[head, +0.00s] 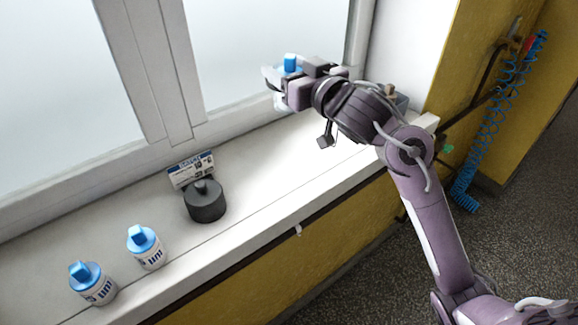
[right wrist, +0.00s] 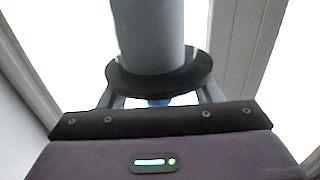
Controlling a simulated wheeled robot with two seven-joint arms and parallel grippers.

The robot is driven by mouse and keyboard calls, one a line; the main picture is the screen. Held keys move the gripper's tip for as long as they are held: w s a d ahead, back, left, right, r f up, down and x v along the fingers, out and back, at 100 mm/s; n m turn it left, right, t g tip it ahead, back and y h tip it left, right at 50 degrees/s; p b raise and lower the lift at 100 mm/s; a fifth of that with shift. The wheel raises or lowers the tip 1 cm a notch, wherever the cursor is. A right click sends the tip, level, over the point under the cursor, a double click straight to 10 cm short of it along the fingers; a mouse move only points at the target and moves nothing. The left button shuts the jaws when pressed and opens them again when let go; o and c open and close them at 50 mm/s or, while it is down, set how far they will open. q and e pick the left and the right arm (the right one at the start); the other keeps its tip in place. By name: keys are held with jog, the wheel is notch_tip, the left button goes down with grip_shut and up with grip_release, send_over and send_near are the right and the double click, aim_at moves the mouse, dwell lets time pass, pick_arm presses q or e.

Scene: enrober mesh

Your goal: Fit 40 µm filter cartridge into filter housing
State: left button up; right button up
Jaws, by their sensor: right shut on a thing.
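My right gripper (head: 287,84) is shut on a blue-topped cartridge (head: 290,64), held upright above the far part of the sill. A pale part of the cartridge shows below the fingers. In the right wrist view, a grey cylinder (right wrist: 150,35) with a black rim, seemingly the cartridge's lower part, hides most of the fingers. Its micron figure is not visible. A dark grey round piece with a knob (head: 206,206) stands on the sill; I cannot tell whether it is the filter housing or its lid. My left gripper is out of view.
Two blue-topped white cartridges marked "µm" stand at the near left, one at the front (head: 96,289) and one behind (head: 148,251). A printed card (head: 191,170) stands behind the dark piece. A grey box (head: 402,101) is partly behind my right arm. The sill's middle (head: 270,175) is clear.

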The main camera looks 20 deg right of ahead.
notch_tip(320, 180, down, 19)
jog(key=shift+f+b, duration=0.1)
jog(key=shift+b, duration=0.5)
jog(key=shift+f, duration=0.15)
jog(key=shift+f, duration=0.2)
jog(key=o, duration=1)
